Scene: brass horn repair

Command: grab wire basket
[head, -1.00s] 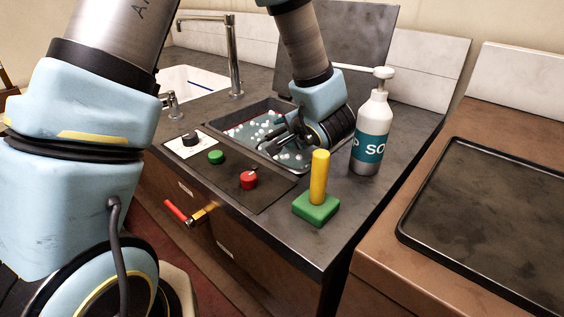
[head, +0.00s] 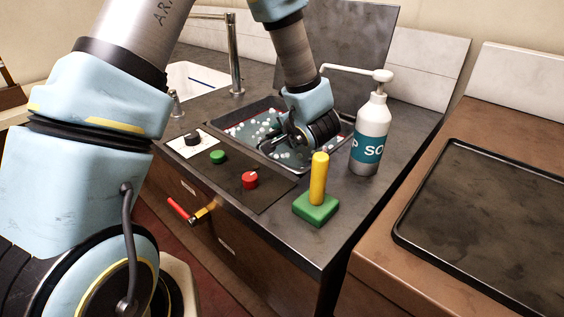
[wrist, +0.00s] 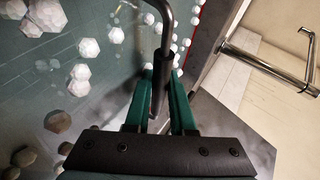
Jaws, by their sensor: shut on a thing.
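A dark bent rod (wrist: 166,35), which looks like the wire basket's handle, runs between my fingers in the wrist view. My gripper (wrist: 159,92) is shut on it, with a green finger on each side. In the head view my gripper (head: 268,147) is low over the tank of teal liquid. The rest of the basket cannot be made out; liquid, white bubbles and my gripper cover that area.
The tank (head: 236,113) is set into a dark counter, with a raised lid (head: 352,50) behind. A soap bottle (head: 369,140) stands close on the right. A yellow-handled green block (head: 316,207), a red knob (head: 250,180) and a green knob (head: 218,157) are in front.

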